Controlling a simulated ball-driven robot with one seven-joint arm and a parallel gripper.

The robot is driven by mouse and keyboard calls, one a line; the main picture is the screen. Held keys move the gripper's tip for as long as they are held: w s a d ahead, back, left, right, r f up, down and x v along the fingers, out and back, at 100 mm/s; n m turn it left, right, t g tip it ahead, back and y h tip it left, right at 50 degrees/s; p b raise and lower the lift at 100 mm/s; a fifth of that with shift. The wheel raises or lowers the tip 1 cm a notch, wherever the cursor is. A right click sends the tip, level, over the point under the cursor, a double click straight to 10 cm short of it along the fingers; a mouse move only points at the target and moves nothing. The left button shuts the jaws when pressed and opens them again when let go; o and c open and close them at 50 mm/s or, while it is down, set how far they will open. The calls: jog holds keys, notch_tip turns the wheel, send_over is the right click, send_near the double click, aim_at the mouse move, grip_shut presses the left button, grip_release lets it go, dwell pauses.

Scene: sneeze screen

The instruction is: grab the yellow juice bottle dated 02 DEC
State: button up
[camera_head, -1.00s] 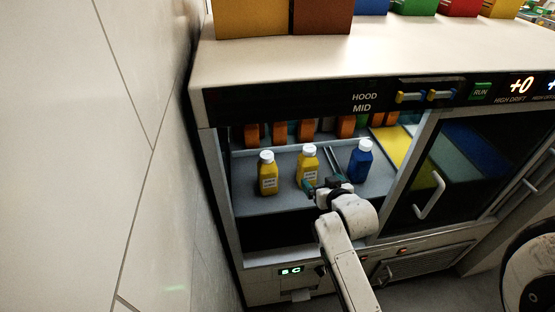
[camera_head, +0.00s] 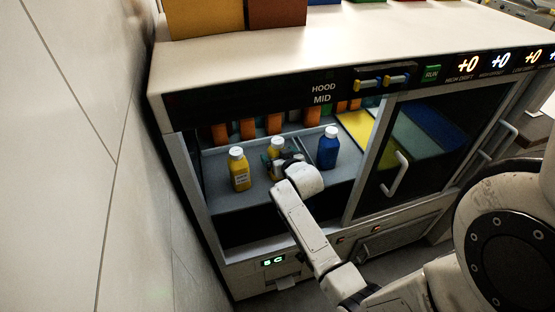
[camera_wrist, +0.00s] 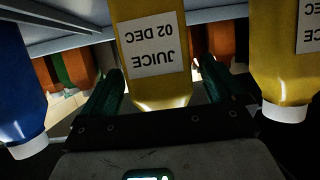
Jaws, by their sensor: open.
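The yellow juice bottle labelled "JUICE 02 DEC" (camera_wrist: 153,45) stands between the fingers of my gripper (camera_wrist: 161,72) in the wrist view, which shows it upside down. My gripper is open, with one finger on each side of the bottle; I cannot tell whether either touches it. The bottle's cap is hidden behind the gripper body there. In the head view, this middle yellow bottle (camera_head: 276,146) stands upright on the shelf, its lower part hidden by my gripper (camera_head: 277,160).
Another yellow bottle (camera_head: 239,170) stands to the left and a blue bottle (camera_head: 328,147) to the right. Orange items (camera_head: 247,128) line the back. The hood's front edge (camera_head: 290,100) hangs above the opening, and the case's left post (camera_head: 186,180) borders it.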

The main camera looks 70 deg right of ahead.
jog(key=shift+w+d+f, duration=0.25)
jog(key=shift+w+d, duration=0.1)
jog(key=shift+w, duration=0.05)
jog(key=shift+c, duration=0.2)
jog(key=c, duration=1.2)
jog(key=shift+c, duration=0.6)
jog(key=shift+r, duration=0.1)
